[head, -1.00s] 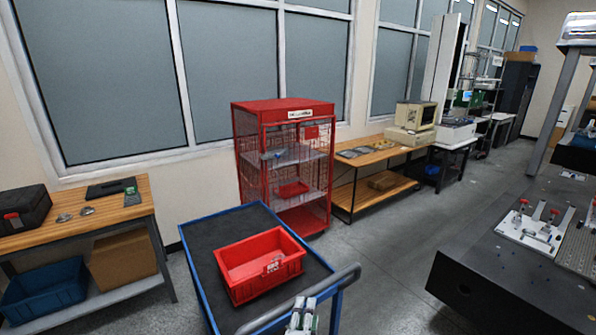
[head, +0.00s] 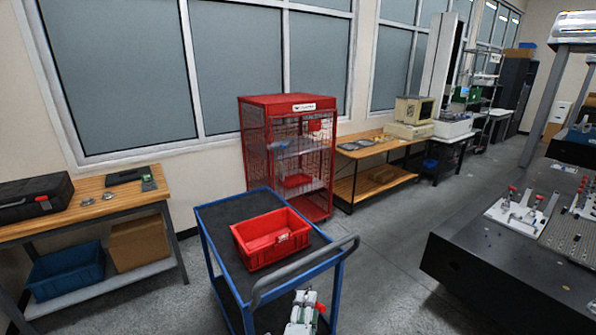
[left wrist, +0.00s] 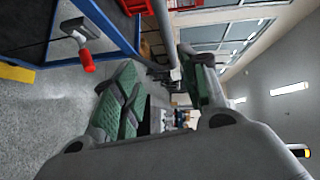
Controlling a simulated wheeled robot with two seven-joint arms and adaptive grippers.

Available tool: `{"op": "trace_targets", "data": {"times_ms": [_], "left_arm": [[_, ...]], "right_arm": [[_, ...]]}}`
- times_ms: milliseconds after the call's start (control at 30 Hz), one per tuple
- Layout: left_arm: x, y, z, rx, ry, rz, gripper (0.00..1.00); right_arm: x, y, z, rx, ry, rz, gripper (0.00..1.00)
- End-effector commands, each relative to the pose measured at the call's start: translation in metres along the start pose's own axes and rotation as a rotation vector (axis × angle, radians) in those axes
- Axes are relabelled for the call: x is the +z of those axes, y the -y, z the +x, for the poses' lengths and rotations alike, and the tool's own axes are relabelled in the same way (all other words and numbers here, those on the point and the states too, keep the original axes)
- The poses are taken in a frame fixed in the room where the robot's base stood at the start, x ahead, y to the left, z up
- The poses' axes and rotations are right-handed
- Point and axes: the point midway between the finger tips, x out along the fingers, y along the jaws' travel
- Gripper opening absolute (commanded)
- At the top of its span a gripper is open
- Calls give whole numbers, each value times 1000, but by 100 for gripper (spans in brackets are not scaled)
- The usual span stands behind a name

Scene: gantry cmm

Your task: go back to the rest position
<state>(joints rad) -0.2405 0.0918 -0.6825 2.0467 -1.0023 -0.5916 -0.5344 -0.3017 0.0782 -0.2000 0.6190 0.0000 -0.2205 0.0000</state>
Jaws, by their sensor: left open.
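My left gripper (head: 305,312) shows at the bottom of the head view, in front of the blue cart's near end. Only part of it shows there. In the left wrist view its two green-padded fingers (left wrist: 165,98) stand apart with nothing between them. A small grey piece with a red end (left wrist: 84,52) shows beyond the fingers in the left wrist view; I cannot tell whether it rests on anything. My right gripper is in neither view.
The blue cart (head: 222,215) carries a red bin (head: 270,240). A red mesh cabinet (head: 287,103) stands behind it. A wooden bench (head: 90,212) is at left. A dark table with fixtures (head: 470,250) is at right. Grey floor (head: 385,240) lies open between cart and table.

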Motion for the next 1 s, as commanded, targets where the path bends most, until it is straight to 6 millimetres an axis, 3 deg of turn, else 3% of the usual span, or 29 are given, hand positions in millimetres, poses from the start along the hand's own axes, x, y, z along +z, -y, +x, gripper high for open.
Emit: {"op": "trace_targets", "data": {"times_ms": [233, 533, 867, 1000], "left_arm": [[1, 0, 0, 1, 2, -2, 43], [26, -6, -2, 49, 65, -91, 43], [74, -22, -12, 146, 194, -271, 43], [106, -34, -24, 212, 285, -395, 43]], "right_arm": [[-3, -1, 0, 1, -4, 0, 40], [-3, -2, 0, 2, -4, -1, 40], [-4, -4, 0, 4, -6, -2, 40], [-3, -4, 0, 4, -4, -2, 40]]}}
